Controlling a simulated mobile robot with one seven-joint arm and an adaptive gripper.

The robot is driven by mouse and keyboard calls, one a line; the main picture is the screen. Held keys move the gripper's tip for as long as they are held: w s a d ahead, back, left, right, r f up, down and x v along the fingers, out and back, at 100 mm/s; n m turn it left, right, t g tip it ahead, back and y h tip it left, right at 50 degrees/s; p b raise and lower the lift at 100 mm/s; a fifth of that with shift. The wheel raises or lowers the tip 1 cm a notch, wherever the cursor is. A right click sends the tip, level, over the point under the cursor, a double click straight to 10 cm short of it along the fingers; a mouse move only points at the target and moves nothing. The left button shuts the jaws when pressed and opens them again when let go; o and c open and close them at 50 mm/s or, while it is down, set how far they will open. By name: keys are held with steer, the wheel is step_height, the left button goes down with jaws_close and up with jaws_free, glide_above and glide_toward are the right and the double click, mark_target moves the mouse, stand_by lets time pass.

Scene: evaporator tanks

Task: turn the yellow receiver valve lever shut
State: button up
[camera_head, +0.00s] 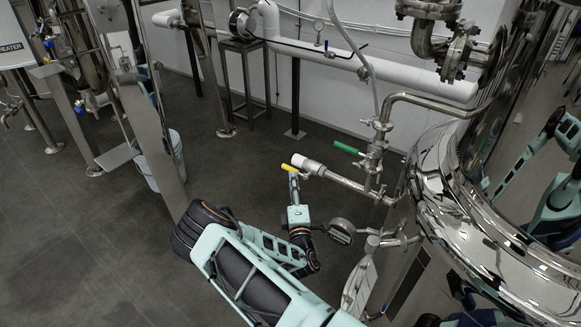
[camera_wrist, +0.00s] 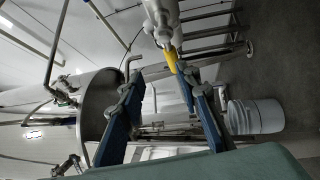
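The yellow valve lever (camera_head: 288,167) sits on a steel pipe with a white end fitting, left of the large shiny tank. In the wrist view the yellow lever (camera_wrist: 171,61) hangs from the white fitting, close to the tip of the right-hand finger. I cannot tell whether they touch. My gripper (camera_head: 293,178) reaches up to just below the lever in the head view. In the wrist view the blue fingers of my gripper (camera_wrist: 160,74) stand apart with nothing held between them.
A valve with a green handle (camera_head: 346,147) is on the pipework right of the yellow lever. A round gauge (camera_head: 341,231) is below. The shiny tank (camera_head: 465,205) fills the right side. A white bucket (camera_head: 160,160) stands on the floor at left. Floor at left is open.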

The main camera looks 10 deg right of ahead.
mark_target(289, 168)
steer(key=w, duration=0.3)
steer(key=w+n+y+b, duration=0.1)
steer(key=w, duration=0.2)
steer(key=w+f+n+b, duration=0.1)
steer(key=w, duration=0.2)
steer(key=shift+w, duration=0.1)
stand_by(0.3)
jaws_close()
